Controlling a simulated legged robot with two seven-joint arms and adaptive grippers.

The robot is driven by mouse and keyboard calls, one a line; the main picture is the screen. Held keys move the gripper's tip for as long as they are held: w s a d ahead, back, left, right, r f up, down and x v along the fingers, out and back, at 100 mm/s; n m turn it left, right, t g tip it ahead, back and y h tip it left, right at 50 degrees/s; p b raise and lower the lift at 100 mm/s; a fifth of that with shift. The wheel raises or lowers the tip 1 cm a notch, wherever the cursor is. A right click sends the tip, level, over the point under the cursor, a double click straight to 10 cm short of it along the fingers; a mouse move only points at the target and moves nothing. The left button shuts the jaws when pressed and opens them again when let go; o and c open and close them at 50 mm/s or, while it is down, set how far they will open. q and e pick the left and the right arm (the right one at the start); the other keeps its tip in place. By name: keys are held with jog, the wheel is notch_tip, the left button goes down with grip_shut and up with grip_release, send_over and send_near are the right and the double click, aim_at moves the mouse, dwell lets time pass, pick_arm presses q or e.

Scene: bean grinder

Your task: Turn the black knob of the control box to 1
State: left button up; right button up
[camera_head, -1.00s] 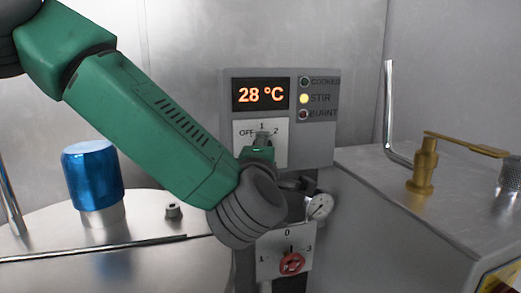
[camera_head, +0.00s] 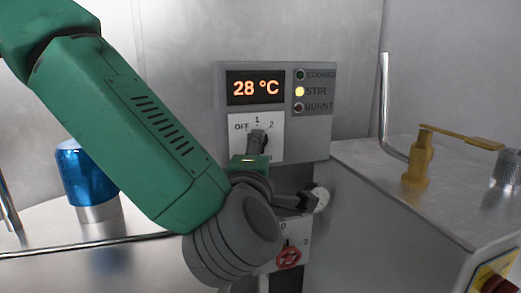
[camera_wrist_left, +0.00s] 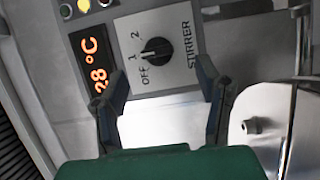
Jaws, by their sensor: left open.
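The grey control box (camera_head: 320,135) stands at the centre in the head view. Its white dial plate (camera_head: 272,140) is marked OFF, 1 and 2, and my left gripper (camera_head: 257,140) covers part of it. The left wrist view shows the black knob (camera_wrist_left: 155,50) on the plate labelled STIRRER (camera_wrist_left: 188,50). A light mark sits on the knob's left side; I cannot tell exactly which label it points at. My left gripper (camera_wrist_left: 163,88) is open, its fingers spread below the knob in that view, with no contact visible. My right gripper is not in view.
The display (camera_head: 256,87) reads 28 °C and the STIR lamp (camera_head: 300,91) is lit yellow. A blue-capped cylinder (camera_head: 85,180) stands left; a brass lever (camera_head: 418,165) stands right.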

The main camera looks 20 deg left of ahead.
pick_arm(q)
jog(key=s+d, duration=0.2)
jog(key=s, duration=0.3)
jog(key=shift+s+d, duration=0.2)
jog(key=shift+s, duration=0.15)
jog(key=shift+a, duration=0.35)
